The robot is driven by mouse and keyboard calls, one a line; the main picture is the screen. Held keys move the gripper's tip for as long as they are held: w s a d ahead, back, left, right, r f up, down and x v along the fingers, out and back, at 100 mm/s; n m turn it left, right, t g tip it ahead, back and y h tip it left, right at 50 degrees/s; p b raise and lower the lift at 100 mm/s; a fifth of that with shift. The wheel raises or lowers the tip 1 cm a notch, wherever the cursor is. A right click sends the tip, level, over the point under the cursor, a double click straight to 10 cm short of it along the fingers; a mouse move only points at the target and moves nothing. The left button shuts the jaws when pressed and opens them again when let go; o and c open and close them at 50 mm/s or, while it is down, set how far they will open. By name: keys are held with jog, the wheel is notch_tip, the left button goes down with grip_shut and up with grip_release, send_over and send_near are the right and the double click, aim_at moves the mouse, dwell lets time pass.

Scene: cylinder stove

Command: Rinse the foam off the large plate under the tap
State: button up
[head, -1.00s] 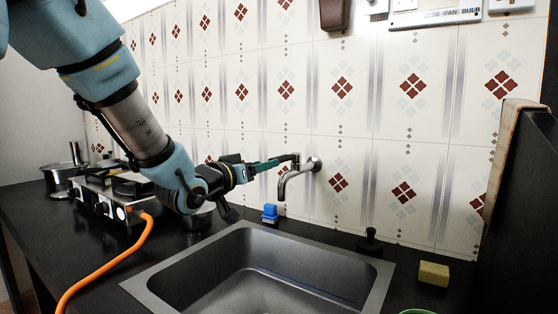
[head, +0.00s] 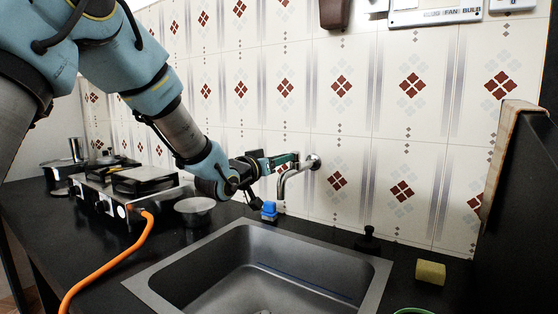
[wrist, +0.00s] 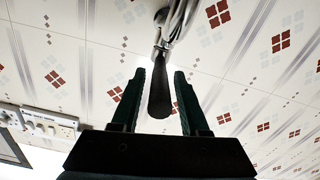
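The metal tap (head: 284,182) comes out of the tiled wall above the back of the sink (head: 205,270). No water shows under its spout. My gripper (head: 292,158) is at the tap's upper part, close to the wall. In the wrist view my gripper (wrist: 160,76) is open, with a green finger on each side of the tap's dark lever (wrist: 159,98). A gap shows between the lever and each finger. The metal tap body (wrist: 172,25) lies beyond the fingertips. I see no large plate and no foam; the visible part of the sink basin looks empty.
A blue-topped item (head: 269,210) stands behind the sink below the tap. A black stopper-like object (head: 368,240) and a yellow sponge (head: 430,272) lie to the right. A green rim (head: 413,311) shows at the bottom edge. The stove (head: 120,190) with an orange hose is left.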

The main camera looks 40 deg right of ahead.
grip_shut()
dwell(1.1)
